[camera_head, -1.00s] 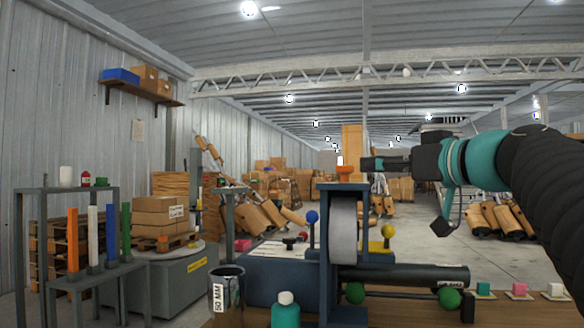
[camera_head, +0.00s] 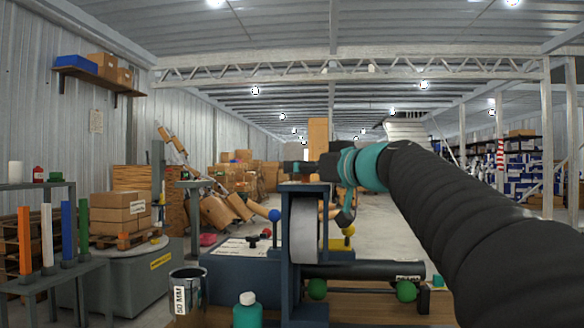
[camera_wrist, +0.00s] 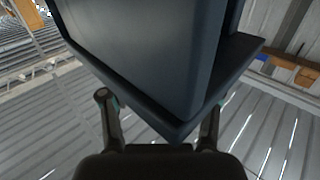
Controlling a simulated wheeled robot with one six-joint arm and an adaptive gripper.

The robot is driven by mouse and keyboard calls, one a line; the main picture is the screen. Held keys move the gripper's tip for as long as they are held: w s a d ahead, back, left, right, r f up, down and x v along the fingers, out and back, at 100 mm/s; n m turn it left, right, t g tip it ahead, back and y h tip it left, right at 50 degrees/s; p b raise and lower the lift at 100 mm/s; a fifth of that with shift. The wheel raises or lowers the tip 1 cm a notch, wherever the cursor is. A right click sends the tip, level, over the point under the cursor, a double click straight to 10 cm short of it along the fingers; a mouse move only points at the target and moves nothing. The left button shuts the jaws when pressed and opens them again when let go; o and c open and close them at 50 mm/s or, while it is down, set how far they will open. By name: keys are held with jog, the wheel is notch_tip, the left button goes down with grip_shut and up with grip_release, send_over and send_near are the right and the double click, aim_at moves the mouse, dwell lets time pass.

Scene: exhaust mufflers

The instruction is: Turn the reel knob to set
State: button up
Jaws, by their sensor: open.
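A grey reel (camera_head: 303,230) stands upright in a dark blue frame (camera_head: 284,250) on the bench, in the head view. My gripper (camera_head: 293,167) is at the top of this frame, pointing left; its fingers are small and dark there. An orange knob seen earlier on top of the frame is now hidden, apparently behind my gripper. In the wrist view my gripper (camera_wrist: 160,99) is open, its two fingers apart on either side of a large dark blue-grey body (camera_wrist: 140,50). I cannot tell whether they touch it. No knob shows in the wrist view.
A blue-ball lever (camera_head: 274,216), a yellow ball (camera_head: 348,231) and green balls (camera_head: 317,289) sit around the frame. A black cylinder (camera_head: 365,271) lies to its right. A cup (camera_head: 189,290) and a teal bottle (camera_head: 247,312) stand in front.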

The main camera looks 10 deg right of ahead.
jog(key=c, duration=1.1)
jog(key=shift+c, duration=0.2)
jog(key=shift+f+n+y+b, duration=0.1)
jog(key=shift+n+y+b, duration=0.2)
jog(key=shift+y+b, duration=0.1)
jog(key=shift+d+f+g+y+b, duration=0.1)
jog(key=shift+g+y+b, duration=0.2)
jog(key=shift+g, duration=0.1)
jog(key=n+g+y+b, duration=0.1)
jog(key=n+g+y, duration=0.1)
jog(key=shift+n+y, duration=0.3)
jog(key=n+g+y, duration=0.1)
jog(key=n+g+y+p, duration=0.1)
jog(key=g, duration=0.1)
jog(key=n+g+y+p, duration=0.1)
jog(key=n+g+y, duration=0.1)
jog(key=shift+r, duration=0.35)
jog(key=shift+f+n+g+y+p, duration=0.15)
jog(key=shift+n+g+y+p, duration=0.45)
jog(key=shift+n+g+p, duration=1.05)
jog(key=shift+m+g+b, duration=0.25)
jog(key=shift+g+b, duration=0.05)
jog(key=shift+g, duration=0.15)
